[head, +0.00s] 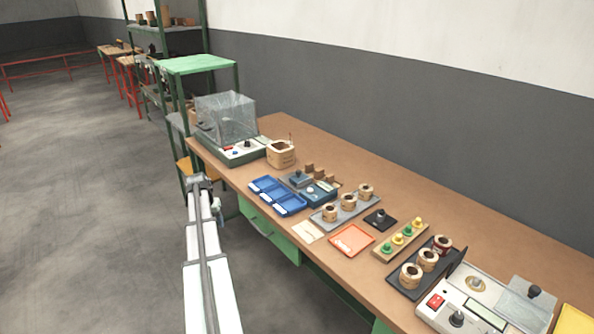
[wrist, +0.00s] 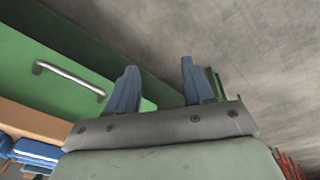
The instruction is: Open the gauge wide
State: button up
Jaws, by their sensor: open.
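A blue-grey device (head: 318,194) with a pale round part on top sits mid-bench in the head view. It looks like the gauge, but it is too small to tell how far its jaws are apart. My gripper (head: 201,181) is off the bench's front edge, left of the device and not touching it. In the wrist view my gripper (wrist: 157,84) has two blue fingers apart with nothing between them. The device is not visible in the wrist view.
A blue compartment tray (head: 264,196) lies beside the device, towards the front edge. A grey tray with several coils (head: 329,222), an orange tray (head: 351,240) and a testing machine with a clear cover (head: 227,118) stand around. A green drawer (wrist: 60,75) is near my gripper.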

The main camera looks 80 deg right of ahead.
jog(key=s+d+r+m+h, duration=0.1)
jog(key=s+d+r+m, duration=0.2)
jog(key=s+d+r, duration=1.1)
jog(key=m+h, duration=0.1)
jog(key=m, duration=0.2)
send_near(298, 171)
jog(key=shift+g, duration=0.4)
jog(key=x, duration=0.8)
jog(key=shift+w+d+f, duration=0.2)
jog(key=shift+w+f, duration=0.05)
jog(key=shift+f, duration=0.1)
jog(key=shift+c, duration=0.4)
grip_shut()
